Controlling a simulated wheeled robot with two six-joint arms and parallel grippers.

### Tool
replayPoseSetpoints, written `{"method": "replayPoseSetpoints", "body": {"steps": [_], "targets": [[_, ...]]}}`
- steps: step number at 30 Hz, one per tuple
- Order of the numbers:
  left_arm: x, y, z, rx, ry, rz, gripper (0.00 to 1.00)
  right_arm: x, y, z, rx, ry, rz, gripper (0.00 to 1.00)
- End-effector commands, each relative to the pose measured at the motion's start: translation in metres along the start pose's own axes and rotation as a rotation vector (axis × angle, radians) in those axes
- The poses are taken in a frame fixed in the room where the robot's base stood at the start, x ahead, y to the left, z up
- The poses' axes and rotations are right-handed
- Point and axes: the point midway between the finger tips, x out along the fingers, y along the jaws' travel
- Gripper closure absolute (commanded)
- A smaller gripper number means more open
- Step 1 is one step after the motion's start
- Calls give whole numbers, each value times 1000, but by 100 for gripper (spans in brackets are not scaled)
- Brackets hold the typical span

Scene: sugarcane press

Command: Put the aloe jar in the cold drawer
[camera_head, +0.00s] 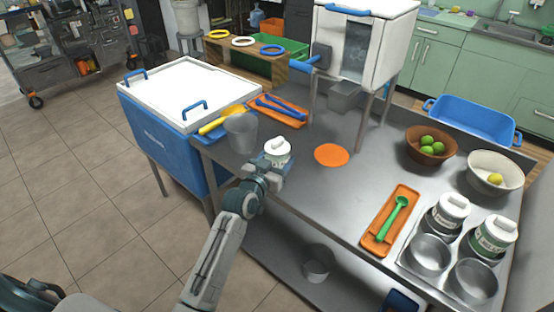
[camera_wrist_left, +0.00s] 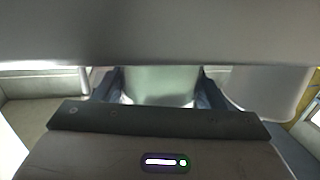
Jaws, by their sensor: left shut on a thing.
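My left gripper (camera_head: 268,172) is shut on a jar with a white knobbed lid (camera_head: 278,147), at the left front edge of the steel table. Its label is hidden, so I cannot read whether it is the aloe jar. In the left wrist view a pale jar body (camera_wrist_left: 160,84) sits between the two dark fingers. Two more white-lidded jars, one (camera_head: 450,211) and another (camera_head: 494,236), stand in a tray at the right. A blue chest (camera_head: 160,148) with a white top and blue handles stands left of the table; I see no open drawer. My right gripper is out of view.
A clear cup (camera_head: 240,132) stands just left of the held jar. An orange disc (camera_head: 332,155) lies to its right. A white press cabinet (camera_head: 370,45) stands behind on legs. An orange tray with a green spoon (camera_head: 392,219) and two bowls are farther right.

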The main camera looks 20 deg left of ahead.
Motion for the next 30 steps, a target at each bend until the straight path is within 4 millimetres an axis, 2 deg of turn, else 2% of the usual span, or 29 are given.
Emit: {"method": "replayPoseSetpoints", "body": {"steps": [5,6,9,21,26,30], "targets": [[0,0,1,0,3,0,72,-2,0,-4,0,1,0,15],[0,0,2,0,0,0,32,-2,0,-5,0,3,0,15],[0,0,2,0,0,0,15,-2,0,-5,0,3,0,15],[-1,0,-1,0,0,0,15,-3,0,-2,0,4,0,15],[-31,0,2,1,-1,0,15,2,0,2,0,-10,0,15],[-64,0,2,2,-2,1,15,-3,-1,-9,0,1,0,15]]}}
